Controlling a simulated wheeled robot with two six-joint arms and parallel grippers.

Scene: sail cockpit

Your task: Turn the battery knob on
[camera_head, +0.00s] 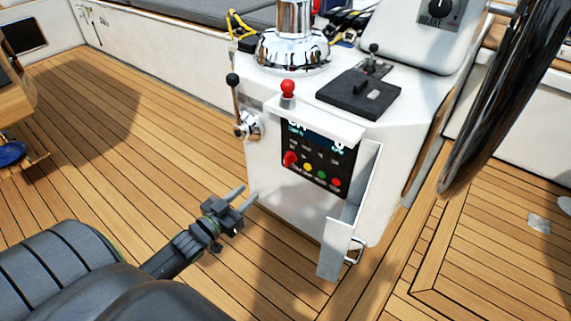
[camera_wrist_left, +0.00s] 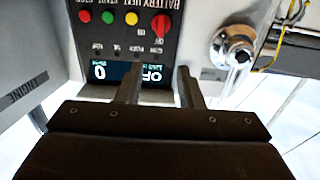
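The battery knob (camera_head: 290,158) is a red rotary knob at the lower left of a black control panel (camera_head: 318,145) on the front of the white console. In the left wrist view, which is upside down, the knob (camera_wrist_left: 158,21) sits under "BATTERY" lettering and beyond the fingertips. The display (camera_wrist_left: 118,73) reads what looks like "OFF" and a 0. My left gripper (camera_head: 247,195) is open and empty, in front of the console and below and left of the knob. Its fingers (camera_wrist_left: 158,75) are apart in the wrist view, not touching the knob. My right gripper is not in view.
Yellow, green and red buttons (camera_head: 321,174) sit beside the knob. An open white door (camera_head: 340,235) borders the panel's right, and a ledge (camera_head: 315,120) overhangs it. A black-knobbed lever (camera_head: 236,100) stands at the left. The steering wheel (camera_head: 500,100) is at right.

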